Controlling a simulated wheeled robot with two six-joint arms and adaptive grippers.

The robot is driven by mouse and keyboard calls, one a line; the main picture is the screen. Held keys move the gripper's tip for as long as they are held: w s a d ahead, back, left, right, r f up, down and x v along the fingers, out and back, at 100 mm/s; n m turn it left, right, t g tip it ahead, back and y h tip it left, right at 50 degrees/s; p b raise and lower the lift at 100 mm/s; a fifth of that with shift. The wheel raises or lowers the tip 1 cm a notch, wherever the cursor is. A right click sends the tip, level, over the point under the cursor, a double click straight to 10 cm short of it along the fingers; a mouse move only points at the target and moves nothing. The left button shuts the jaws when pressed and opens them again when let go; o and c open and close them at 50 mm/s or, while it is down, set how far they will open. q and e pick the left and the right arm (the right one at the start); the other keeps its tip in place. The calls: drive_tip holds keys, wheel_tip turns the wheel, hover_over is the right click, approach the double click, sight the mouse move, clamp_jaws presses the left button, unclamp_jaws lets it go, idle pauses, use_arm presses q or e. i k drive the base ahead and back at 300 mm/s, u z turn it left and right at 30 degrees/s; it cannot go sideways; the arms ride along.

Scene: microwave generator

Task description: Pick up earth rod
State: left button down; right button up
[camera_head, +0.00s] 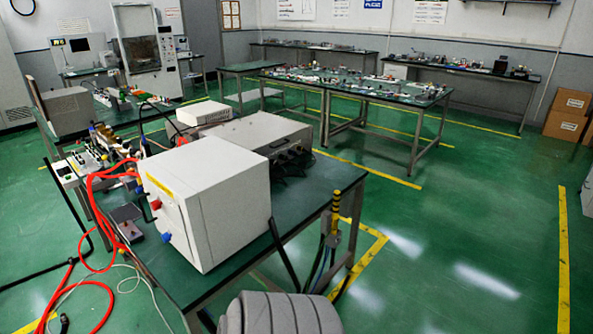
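A slim upright rod with a yellow, dark-banded upper part (336,208), which looks like the earth rod, stands at the right edge of the near green-topped table (318,180). A small grey fitting surrounds its middle, and dark cables hang below it. Its lower end is hard to make out. Neither of my grippers shows in the head view. A grey ribbed rounded part at the bottom centre looks like part of my own body.
A large white box (225,200) and a flat grey instrument (260,135) stand on the near table. Red cables (95,215) hang at its left. A black bar (75,222) is further left. The green floor (450,245) at right is clear.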

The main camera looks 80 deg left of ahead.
sight(336, 194)
drive_tip(key=u, duration=0.05)
drive_tip(key=i, duration=0.8)
drive_tip(key=u, duration=3.3)
drive_tip(key=i, duration=1.6)
drive_tip(key=z, duration=1.05)
